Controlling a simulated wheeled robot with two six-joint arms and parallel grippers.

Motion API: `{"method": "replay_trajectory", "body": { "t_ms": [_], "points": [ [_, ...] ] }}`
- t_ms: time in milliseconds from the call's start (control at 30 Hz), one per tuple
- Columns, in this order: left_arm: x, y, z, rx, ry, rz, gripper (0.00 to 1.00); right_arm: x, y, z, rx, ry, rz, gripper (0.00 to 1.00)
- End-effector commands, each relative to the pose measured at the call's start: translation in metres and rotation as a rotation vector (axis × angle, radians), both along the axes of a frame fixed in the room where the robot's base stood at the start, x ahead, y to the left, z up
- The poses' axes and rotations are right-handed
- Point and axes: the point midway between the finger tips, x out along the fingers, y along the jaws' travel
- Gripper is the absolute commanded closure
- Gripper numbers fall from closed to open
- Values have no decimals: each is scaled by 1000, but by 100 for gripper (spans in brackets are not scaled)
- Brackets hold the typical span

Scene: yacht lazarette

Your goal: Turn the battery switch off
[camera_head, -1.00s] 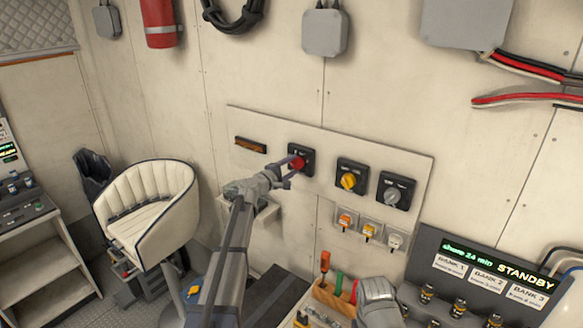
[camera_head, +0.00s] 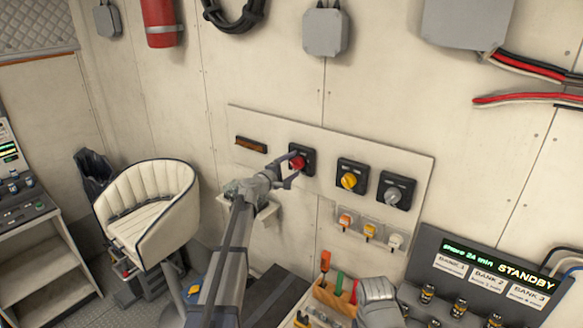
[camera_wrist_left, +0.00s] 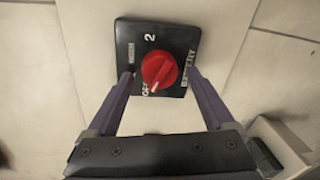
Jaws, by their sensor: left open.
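The battery switch is a black square plate with a red round knob (camera_head: 298,163) on the pale wall panel. In the left wrist view the red knob (camera_wrist_left: 159,69) has a white mark pointing down and left, towards the label that reads as OFF. A "2" is printed above it and BATTERY runs along the right side. My left gripper (camera_head: 290,170) is open in front of the switch. In the wrist view its two fingers stand either side of the knob, with gaps between them and it. My right gripper's fingers are not seen.
A yellow-knob switch (camera_head: 349,181) and a grey-knob switch (camera_head: 395,191) sit to the right on the same panel (camera_head: 330,145). Small covered toggles (camera_head: 369,232) are below them. A wooden tool holder (camera_head: 333,297) and a STANDBY display (camera_head: 496,276) stand lower right. A white seat (camera_head: 150,210) is left.

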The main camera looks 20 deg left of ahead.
Motion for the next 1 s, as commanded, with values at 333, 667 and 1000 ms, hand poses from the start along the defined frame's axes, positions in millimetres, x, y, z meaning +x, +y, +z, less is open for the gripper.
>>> {"method": "replay_trajectory", "body": {
  "t_ms": [333, 667, 1000],
  "points": [
    [-34, 11, 3, 0, 0, 2, 13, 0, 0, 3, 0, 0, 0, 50],
    [-73, 26, 6, 0, 0, 1, 13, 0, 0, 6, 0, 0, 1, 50],
    [-73, 27, 6, 0, 0, 0, 13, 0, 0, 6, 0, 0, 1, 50]
  ]
}}
